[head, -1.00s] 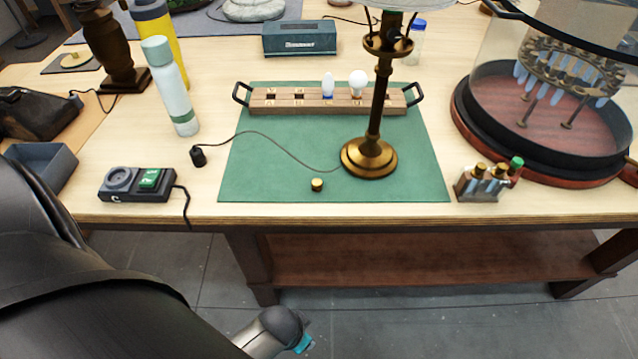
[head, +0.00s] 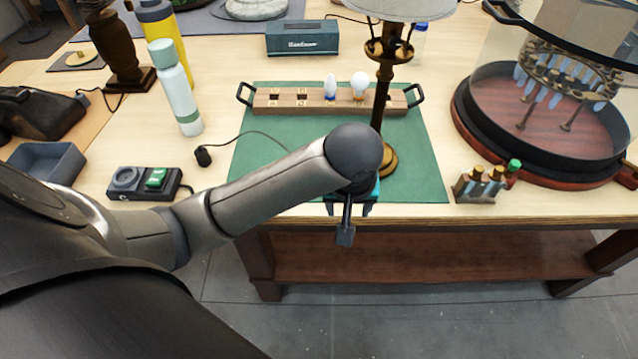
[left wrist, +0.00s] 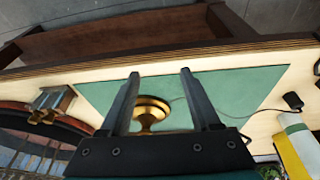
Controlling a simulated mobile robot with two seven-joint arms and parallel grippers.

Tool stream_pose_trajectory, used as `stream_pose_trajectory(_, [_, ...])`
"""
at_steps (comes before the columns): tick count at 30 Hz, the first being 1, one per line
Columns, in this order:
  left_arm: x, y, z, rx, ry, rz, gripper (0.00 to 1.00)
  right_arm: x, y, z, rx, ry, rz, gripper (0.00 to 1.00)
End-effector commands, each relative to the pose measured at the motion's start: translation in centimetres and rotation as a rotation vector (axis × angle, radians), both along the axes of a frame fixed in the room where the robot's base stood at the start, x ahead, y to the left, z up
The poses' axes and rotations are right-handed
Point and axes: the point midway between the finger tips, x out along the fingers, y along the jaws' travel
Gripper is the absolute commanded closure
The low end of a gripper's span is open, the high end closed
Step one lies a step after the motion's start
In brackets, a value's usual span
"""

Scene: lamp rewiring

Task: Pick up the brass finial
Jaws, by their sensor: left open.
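I cannot make out the brass finial in either current view. In the head view my left arm covers the front of the green mat (head: 420,170), where the finial stood earlier. My left gripper (head: 348,210) is over the front edge of the mat, with its fingers partly hidden by the wrist. In the left wrist view the left gripper (left wrist: 159,73) is open, with nothing visible held between its fingers. The round brass lamp base (left wrist: 150,112) shows between and beyond them. My right gripper is not in view.
The brass lamp (head: 381,95) stands on the mat close behind my left wrist. A wooden bulb rack (head: 290,100) lies behind it. A small holder with bottles (head: 478,185) is right of the mat. A black plug (head: 203,156) with its cord lies left.

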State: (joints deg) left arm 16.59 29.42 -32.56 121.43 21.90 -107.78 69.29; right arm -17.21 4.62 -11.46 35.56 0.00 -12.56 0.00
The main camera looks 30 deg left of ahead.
Motion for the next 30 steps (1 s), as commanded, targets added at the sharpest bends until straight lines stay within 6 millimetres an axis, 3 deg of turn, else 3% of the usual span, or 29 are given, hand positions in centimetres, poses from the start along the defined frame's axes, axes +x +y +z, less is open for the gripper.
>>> stream_pose_trajectory(1, [1.2,1.2,1.0,0.027,-0.011,0.07,0.36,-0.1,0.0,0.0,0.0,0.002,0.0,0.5])
stream_pose_trajectory(6, [3.4,4.3,3.3,0.08,-0.033,0.295,0.36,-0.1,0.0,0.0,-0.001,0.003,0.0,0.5])
stream_pose_trajectory(13, [4.5,6.5,4.7,0.11,-0.055,0.446,0.36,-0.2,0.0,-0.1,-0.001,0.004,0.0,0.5])
stream_pose_trajectory(17, [4.8,7.0,3.3,0.112,-0.055,0.458,0.36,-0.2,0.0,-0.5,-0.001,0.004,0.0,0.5])
stream_pose_trajectory(24, [6.0,8.6,-1.5,0.112,-0.055,0.455,0.36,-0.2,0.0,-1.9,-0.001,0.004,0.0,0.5])
stream_pose_trajectory(30, [6.7,9.4,-3.9,0.109,-0.057,0.453,0.36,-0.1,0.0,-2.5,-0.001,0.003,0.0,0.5])
